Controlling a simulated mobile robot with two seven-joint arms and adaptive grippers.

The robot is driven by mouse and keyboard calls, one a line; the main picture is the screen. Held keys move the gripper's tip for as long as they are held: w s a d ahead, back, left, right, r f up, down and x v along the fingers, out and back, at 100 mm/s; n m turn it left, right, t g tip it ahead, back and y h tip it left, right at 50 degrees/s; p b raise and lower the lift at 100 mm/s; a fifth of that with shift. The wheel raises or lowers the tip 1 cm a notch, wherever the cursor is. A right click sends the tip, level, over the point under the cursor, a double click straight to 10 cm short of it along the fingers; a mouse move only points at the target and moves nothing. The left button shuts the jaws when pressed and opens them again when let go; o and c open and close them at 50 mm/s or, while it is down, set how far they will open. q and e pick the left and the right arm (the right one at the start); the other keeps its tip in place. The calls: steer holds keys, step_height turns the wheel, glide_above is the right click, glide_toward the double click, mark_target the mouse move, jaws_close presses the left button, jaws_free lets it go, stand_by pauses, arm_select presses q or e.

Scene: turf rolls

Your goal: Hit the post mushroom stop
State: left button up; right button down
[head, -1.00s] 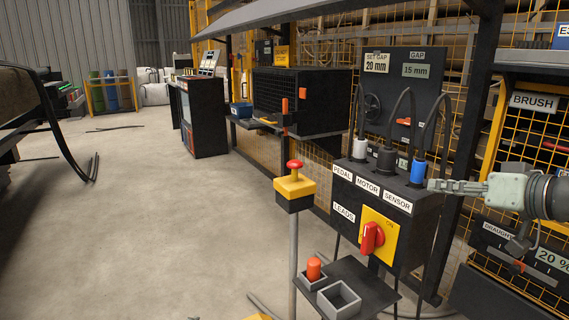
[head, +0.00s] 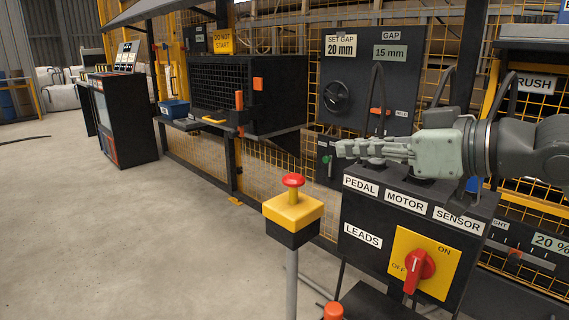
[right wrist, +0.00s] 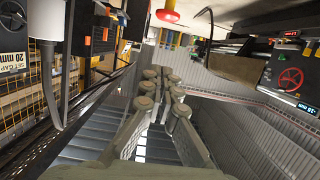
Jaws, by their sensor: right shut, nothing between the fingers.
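The mushroom stop (head: 293,181) is a red button on a yellow and black box (head: 293,213) atop a grey post (head: 291,285), left of the leads box in the head view. Its red cap also shows at the top edge of the right wrist view (right wrist: 166,15). My right gripper (head: 342,149) is shut and empty, pointing left above the leads box, to the right of the button and apart from it. In the right wrist view its fingers (right wrist: 162,85) show below the red cap. My left gripper is in neither view.
The leads box (head: 362,240) with a red rotary switch (head: 419,270) stands right of the post. A gap panel (head: 375,80) is behind my right gripper. A mesh-fronted black box (head: 228,95) and a blue bin (head: 175,108) are at back left. Floor left of the post is clear.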

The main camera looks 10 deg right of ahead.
mark_target(303, 181)
steer(key=shift+s, duration=0.1)
stand_by(0.3)
